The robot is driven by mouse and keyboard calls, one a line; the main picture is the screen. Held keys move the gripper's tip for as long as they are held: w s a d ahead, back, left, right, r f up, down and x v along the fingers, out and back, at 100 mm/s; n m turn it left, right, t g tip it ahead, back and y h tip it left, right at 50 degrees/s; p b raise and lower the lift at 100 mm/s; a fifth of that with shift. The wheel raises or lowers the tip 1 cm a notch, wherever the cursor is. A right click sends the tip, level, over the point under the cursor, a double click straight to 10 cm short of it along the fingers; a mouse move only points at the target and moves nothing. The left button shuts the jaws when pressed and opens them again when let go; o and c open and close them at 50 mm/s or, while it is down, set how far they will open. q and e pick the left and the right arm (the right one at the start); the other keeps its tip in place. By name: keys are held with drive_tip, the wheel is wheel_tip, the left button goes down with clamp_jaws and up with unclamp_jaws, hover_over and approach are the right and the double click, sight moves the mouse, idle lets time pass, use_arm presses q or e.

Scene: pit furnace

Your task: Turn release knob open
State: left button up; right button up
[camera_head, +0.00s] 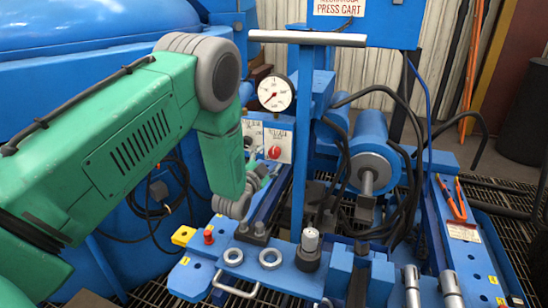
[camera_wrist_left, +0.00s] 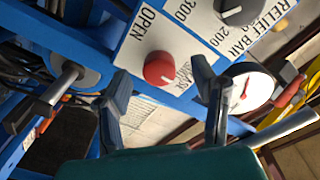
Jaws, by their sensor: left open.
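The red release knob (camera_head: 274,152) is on a white panel behind the tall blue post in the head view. In the left wrist view the round red knob (camera_wrist_left: 160,68) sits on the white label plate (camera_wrist_left: 132,50), with OPEN printed beside it. My left gripper (camera_head: 262,172) is just in front of and below the panel in the head view, partly hidden by its wrist. In the left wrist view my left gripper (camera_wrist_left: 161,82) is open, its two fingers on either side of the knob in the picture. They appear apart from it. My right gripper is not in view.
A grey relief knob (camera_wrist_left: 237,10) is close to the red knob. A pressure gauge (camera_head: 275,93) is above the panel. The blue post (camera_head: 303,140) with its grey crossbar (camera_head: 308,38) stands right of my left gripper. Black hoses (camera_head: 405,150) hang farther right.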

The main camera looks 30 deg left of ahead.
sight(272, 155)
use_arm(q)
drive_tip(key=w, duration=0.3)
drive_tip(key=shift+w+a, duration=0.15)
drive_tip(key=shift+w+d+r, duration=0.2)
drive_tip(key=shift+d+r, duration=0.1)
drive_tip(key=shift+d, duration=0.25)
drive_tip(key=shift+a+f, duration=0.2)
drive_tip(key=shift+a, duration=0.25)
drive_tip(key=c, duration=1.2)
drive_tip(key=shift+o, duration=0.2)
drive_tip(key=shift+s+a, duration=0.1)
drive_tip(key=shift+a, duration=0.05)
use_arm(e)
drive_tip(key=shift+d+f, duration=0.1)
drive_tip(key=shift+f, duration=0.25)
